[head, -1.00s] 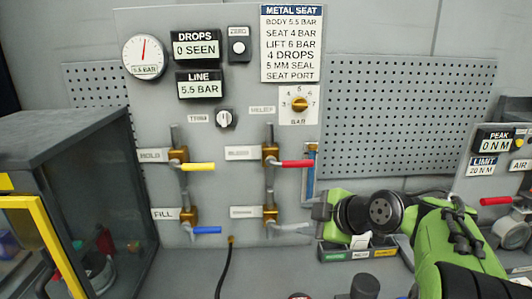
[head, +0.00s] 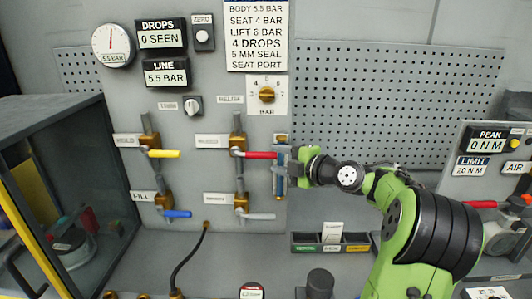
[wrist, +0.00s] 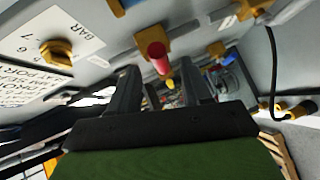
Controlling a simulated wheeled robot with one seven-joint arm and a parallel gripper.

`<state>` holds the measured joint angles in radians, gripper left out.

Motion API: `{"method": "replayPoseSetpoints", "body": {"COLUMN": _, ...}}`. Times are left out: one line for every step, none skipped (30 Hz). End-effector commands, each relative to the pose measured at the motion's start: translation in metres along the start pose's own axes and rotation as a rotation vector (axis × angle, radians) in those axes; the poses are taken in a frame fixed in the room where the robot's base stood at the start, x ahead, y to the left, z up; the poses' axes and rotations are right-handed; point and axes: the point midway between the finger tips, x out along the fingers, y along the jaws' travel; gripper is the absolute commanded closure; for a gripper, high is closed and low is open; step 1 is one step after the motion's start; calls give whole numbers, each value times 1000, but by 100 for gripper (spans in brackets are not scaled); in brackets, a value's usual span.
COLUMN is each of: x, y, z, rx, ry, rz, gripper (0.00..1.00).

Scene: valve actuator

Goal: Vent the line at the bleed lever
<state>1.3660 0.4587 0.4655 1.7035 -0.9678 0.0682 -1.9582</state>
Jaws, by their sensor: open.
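The red lever (head: 262,155) sticks out to the right from the upper brass valve of the right-hand pipe. The label beside it (head: 211,141) is too blurred to read surely. My gripper (head: 291,166) is at the free right end of this lever. In the wrist view, the red lever's round end (wrist: 157,57) points toward my gripper (wrist: 160,78), between the two dark fingers and just ahead of them. The fingers are apart and hold nothing. Whether they touch the lever cannot be told. The line display (head: 166,72) reads 5.5 BAR, and the drops display (head: 160,37) reads 0 SEEN.
A grey lever (head: 260,216) is below the red one. A yellow lever (head: 163,154) and a blue lever (head: 177,214) are to the left. A blue upright tube (head: 279,182) is close beside my gripper. A parts bin (head: 331,248) stands below. The pegboard (head: 400,90) is bare.

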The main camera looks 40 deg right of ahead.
Motion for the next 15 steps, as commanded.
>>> {"method": "replayPoseSetpoints", "body": {"x": 13, "y": 3, "z": -2, "rx": 1, "ry": 8, "rz": 1, "gripper": 52}}
{"method": "replayPoseSetpoints", "body": {"x": 20, "y": 3, "z": -2, "rx": 1, "ry": 7, "rz": 1, "gripper": 52}}
{"method": "replayPoseSetpoints", "body": {"x": 28, "y": 2, "z": -3, "rx": 1, "ry": 7, "rz": 0, "gripper": 52}}
{"method": "replayPoseSetpoints", "body": {"x": 34, "y": 2, "z": -3, "rx": 1, "ry": 6, "rz": 0, "gripper": 52}}
{"method": "replayPoseSetpoints", "body": {"x": 39, "y": 2, "z": -2, "rx": 1, "ry": 5, "rz": 0, "gripper": 52}}
{"method": "replayPoseSetpoints", "body": {"x": 44, "y": 2, "z": -2, "rx": 2, "ry": 4, "rz": 0, "gripper": 52}}
{"method": "replayPoseSetpoints", "body": {"x": 47, "y": 2, "z": -1, "rx": 1, "ry": 3, "rz": 1, "gripper": 52}}
{"method": "replayPoseSetpoints", "body": {"x": 50, "y": 2, "z": -2, "rx": 0, "ry": 3, "rz": 1, "gripper": 52}}
{"method": "replayPoseSetpoints", "body": {"x": 53, "y": 2, "z": -1, "rx": 0, "ry": 2, "rz": 1, "gripper": 52}}
{"method": "replayPoseSetpoints", "body": {"x": 54, "y": 1, "z": -1, "rx": 0, "ry": 1, "rz": 0, "gripper": 52}}
{"method": "replayPoseSetpoints", "body": {"x": 55, "y": 1, "z": -1, "rx": 0, "ry": 1, "rz": 0, "gripper": 52}}
{"method": "replayPoseSetpoints", "body": {"x": 56, "y": 1, "z": -1, "rx": 0, "ry": 1, "rz": 0, "gripper": 52}}
{"method": "replayPoseSetpoints", "body": {"x": 56, "y": 1, "z": -1, "rx": 0, "ry": 1, "rz": 0, "gripper": 52}}
{"method": "replayPoseSetpoints", "body": {"x": 56, "y": 1, "z": -1, "rx": 0, "ry": 1, "rz": 0, "gripper": 52}}
{"method": "replayPoseSetpoints", "body": {"x": 55, "y": 0, "z": -1, "rx": 0, "ry": 0, "rz": 0, "gripper": 52}}
